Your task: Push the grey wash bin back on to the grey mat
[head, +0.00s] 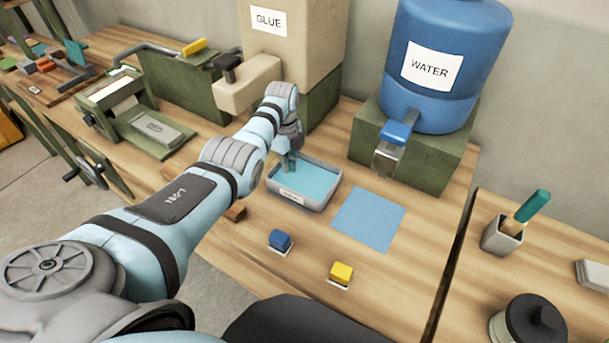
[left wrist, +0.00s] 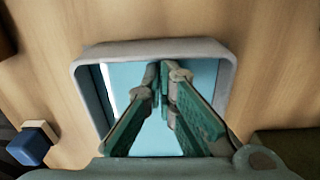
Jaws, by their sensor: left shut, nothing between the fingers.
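The grey wash bin (head: 320,206) holds light blue water and has a white label on its front wall. It stands on the wooden bench below the glue tank. A flat blue mat (head: 368,219) lies bare to the right of the bin; I see no grey mat. My left gripper (head: 289,166) is shut and empty, pointing down at the bin's far left part. In the left wrist view its green fingers (left wrist: 163,78) are close together over the bin (left wrist: 150,49); I cannot tell whether they touch it. My right gripper is not in view.
A blue block (head: 281,239) and a yellow block (head: 341,272) sit in front of the bin and mat. The beige glue tank (head: 300,50) and blue water barrel (head: 450,95) stand behind. A seam (head: 450,270) splits the bench at right.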

